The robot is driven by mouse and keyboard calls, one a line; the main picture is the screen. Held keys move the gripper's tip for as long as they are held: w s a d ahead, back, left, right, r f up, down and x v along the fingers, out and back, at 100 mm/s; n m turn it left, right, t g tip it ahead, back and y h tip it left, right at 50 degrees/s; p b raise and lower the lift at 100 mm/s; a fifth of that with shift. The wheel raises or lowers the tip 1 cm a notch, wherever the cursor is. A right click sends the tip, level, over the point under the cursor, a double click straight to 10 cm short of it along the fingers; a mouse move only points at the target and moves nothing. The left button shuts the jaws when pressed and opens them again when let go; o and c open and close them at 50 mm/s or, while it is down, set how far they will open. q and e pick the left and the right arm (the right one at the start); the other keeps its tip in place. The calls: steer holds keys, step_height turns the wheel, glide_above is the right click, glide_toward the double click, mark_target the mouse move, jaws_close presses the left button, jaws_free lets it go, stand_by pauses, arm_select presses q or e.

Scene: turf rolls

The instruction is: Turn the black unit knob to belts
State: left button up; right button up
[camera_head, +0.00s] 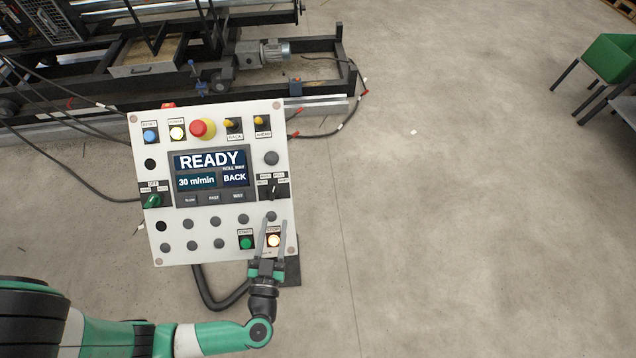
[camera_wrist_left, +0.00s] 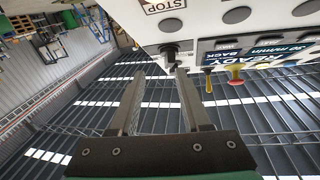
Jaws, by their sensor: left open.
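Whether a finger touches the knob is unclear. My right gripper is out of view.
The display (camera_head: 210,168) reads READY, 30 m/min and BACK. A green knob (camera_head: 152,201) is at the panel's left, and a red mushroom button (camera_head: 202,128) is at its top. A lit stop button (camera_head: 273,240) lies behind my fingers. Machinery (camera_head: 262,53) stands behind; open floor is at right.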

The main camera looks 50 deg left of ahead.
mark_target(272, 195)
arm_select(q)
steer(key=w+a+m, duration=0.1)
steer(key=a, duration=0.1)
steer(key=w+a+r, duration=0.1)
steer(key=w+a, duration=0.1)
steer(key=a, duration=0.1)
steer(key=w+a+r+m+t+h, duration=0.1)
steer(key=w+a, duration=0.1)
steer(key=a, duration=0.1)
steer(key=shift+w+a+m+b, duration=0.15)
steer(key=shift+a+m+b, duration=0.05)
steer(key=shift+m+b, duration=0.1)
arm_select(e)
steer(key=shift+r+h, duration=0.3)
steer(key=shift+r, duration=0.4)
arm_select(q)
jaws_close()
steer(key=shift+f, duration=0.1)
